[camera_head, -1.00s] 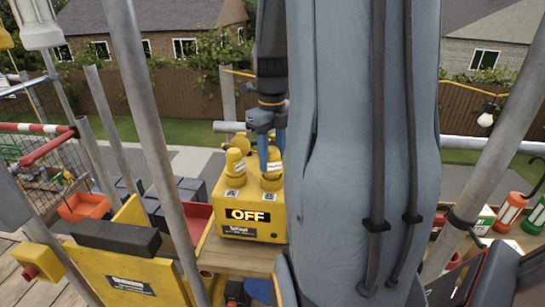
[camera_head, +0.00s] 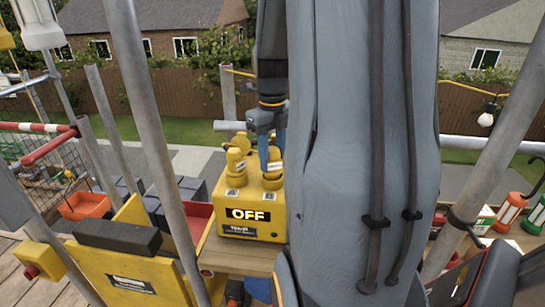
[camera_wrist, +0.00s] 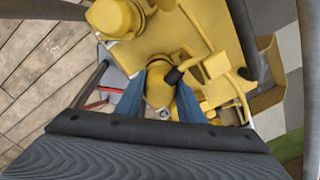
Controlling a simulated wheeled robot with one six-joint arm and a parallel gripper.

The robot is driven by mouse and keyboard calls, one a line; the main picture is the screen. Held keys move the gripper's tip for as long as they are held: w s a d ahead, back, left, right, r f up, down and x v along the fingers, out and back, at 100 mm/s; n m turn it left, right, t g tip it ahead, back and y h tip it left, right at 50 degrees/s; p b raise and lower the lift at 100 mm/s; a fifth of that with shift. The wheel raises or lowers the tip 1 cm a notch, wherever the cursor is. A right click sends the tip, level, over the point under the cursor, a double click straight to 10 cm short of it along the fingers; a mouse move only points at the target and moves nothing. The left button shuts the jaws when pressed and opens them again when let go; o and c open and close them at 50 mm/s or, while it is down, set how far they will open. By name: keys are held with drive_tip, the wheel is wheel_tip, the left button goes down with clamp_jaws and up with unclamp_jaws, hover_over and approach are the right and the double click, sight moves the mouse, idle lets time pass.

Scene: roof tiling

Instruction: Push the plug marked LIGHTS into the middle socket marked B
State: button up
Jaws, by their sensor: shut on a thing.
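A yellow plug (camera_head: 273,180) stands upright at the socket behind label B. My gripper (camera_head: 270,158) is shut on this plug from above, its blue fingers on either side. In the wrist view the plug (camera_wrist: 160,90) sits between the two fingers, with a dark cable end beside it. Its small label is too blurred to read, and I cannot tell how deep it sits. Another yellow plug (camera_head: 237,163) stands at socket A.
Scaffold poles (camera_head: 150,130) rise just left of the box. A red-orange tray (camera_head: 86,206) and a dark block (camera_head: 117,236) lie to the left. Red and green lanterns (camera_head: 511,212) are at the right. A fence and lawn lie behind.

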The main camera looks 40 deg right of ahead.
drive_tip(key=shift+f, duration=0.6)
drive_tip(key=o, duration=0.9)
drive_tip(key=shift+r, duration=0.15)
